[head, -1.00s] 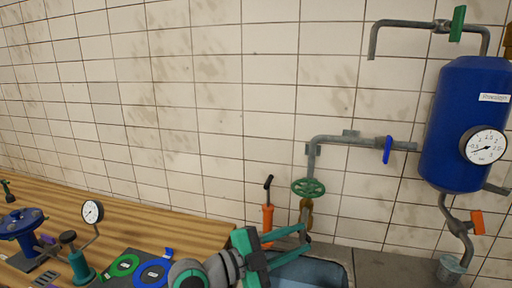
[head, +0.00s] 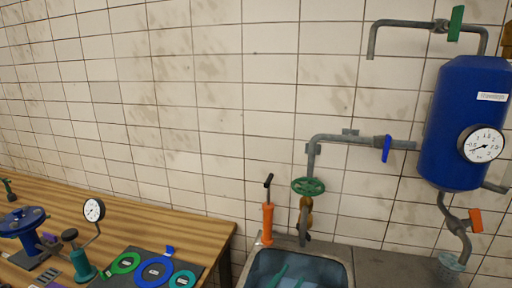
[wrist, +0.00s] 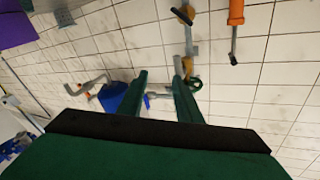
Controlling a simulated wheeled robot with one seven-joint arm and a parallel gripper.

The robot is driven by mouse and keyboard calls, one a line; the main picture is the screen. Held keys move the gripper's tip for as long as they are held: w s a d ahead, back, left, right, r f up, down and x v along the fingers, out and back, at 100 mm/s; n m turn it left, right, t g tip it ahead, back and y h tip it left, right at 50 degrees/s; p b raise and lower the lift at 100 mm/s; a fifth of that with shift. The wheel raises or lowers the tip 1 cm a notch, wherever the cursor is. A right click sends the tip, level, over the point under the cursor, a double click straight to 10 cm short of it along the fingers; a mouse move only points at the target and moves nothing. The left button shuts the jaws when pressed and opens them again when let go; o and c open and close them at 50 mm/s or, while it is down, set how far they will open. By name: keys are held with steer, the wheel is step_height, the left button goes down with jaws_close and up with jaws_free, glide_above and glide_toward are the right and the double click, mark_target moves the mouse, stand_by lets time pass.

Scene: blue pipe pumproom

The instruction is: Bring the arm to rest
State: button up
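My gripper (wrist: 160,76) shows in the wrist view with its two green fingers apart and nothing held between them. The tiled wall, pipes and blue tank show beyond the fingertips, and the picture is turned over. In the head view most of my arm is out of sight below the frame. Two small green shapes show low in front of the sink (head: 345,268); they look like my fingertips, but I cannot be sure.
An orange hand pump (head: 267,222) and a green valve wheel (head: 308,186) stand behind the sink. A blue tank (head: 462,130) hangs at right. The wooden bench (head: 150,222) at left holds a gauge (head: 94,210) and a mat with coloured rings (head: 154,271).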

steer(key=s+f+n+y, duration=0.1)
steer(key=f+n, duration=0.1)
steer(key=f, duration=0.1)
steer(key=s+a+f+n+t+y, duration=0.1)
steer(key=s+f+n+y, duration=0.1)
steer(key=f, duration=0.2)
steer(key=s+f+n+y, duration=0.2)
steer(key=f, duration=0.2)
steer(key=shift+s+a+n, duration=0.25)
steer(key=shift+a+n, duration=0.05)
steer(key=shift+a, duration=0.05)
steer(key=s+a+f+n+y, duration=0.3)
steer(key=s+f+n+y, duration=0.15)
steer(key=s+f, duration=0.6)
steer(key=s+a+r+y, duration=0.1)
steer(key=s+a, duration=0.1)
steer(key=s, duration=1)
steer(key=s+a+r+y, duration=0.1)
steer(key=s+a+r, duration=0.1)
steer(key=s, duration=1)
steer(key=shift+s+r+g, duration=0.2)
steer(key=shift+r+g, duration=0.05)
steer(key=shift+g, duration=0.15)
steer(key=shift+a, duration=0.1)
steer(key=shift+c, duration=0.2)
